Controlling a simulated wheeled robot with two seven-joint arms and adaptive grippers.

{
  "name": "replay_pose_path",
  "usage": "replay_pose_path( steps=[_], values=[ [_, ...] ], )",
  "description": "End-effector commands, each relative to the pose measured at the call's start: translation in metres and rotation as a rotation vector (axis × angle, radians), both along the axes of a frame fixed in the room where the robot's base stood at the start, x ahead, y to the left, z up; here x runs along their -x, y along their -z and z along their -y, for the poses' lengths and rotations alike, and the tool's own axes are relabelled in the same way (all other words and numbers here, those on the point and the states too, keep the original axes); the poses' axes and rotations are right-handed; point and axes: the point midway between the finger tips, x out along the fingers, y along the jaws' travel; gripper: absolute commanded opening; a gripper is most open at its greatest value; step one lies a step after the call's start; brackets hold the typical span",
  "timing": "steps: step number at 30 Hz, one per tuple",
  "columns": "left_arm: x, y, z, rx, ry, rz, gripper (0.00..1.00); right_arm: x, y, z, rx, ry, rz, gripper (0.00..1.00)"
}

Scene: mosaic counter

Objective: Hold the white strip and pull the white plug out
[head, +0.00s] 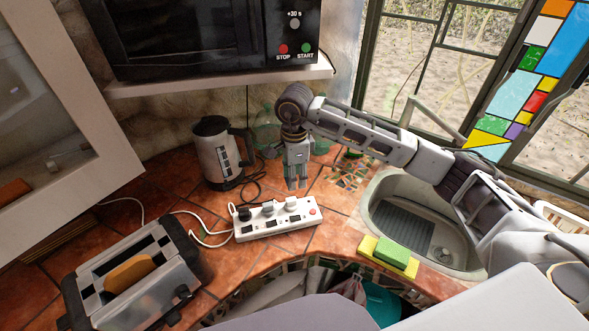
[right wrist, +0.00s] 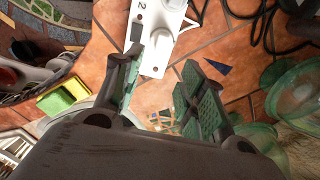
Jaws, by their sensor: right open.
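The white strip (head: 278,226) lies on the tiled counter, with a red switch at its right end. A black plug (head: 243,214), a dark-and-white plug (head: 268,208) and a white plug (head: 290,203) stand along its back side. My right gripper (head: 297,186) is open and empty, pointing down just behind and above the strip's right end, near the white plug. In the right wrist view the strip (right wrist: 158,52) shows beyond and between the spread fingers, apart from them. My left gripper is not in view.
A kettle (head: 217,155) stands behind the strip and a toaster (head: 140,272) to its left. White and dark cords run around the strip. A sponge (head: 391,254) and the sink (head: 460,262) are to the right. A microwave (head: 190,35) sits on a shelf above.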

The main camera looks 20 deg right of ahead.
Motion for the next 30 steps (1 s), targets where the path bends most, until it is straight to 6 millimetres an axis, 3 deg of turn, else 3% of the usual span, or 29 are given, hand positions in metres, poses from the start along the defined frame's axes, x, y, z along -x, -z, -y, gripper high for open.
replay_pose_path(
  steps=[21,30],
  values=[
    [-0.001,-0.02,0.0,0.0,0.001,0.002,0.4,0.001,0.085,0.0,0.001,0.0,-0.002,0.41],
    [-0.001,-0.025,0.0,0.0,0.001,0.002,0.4,0.0,0.111,0.0,0.0,0.0,-0.001,0.41]
  ],
)
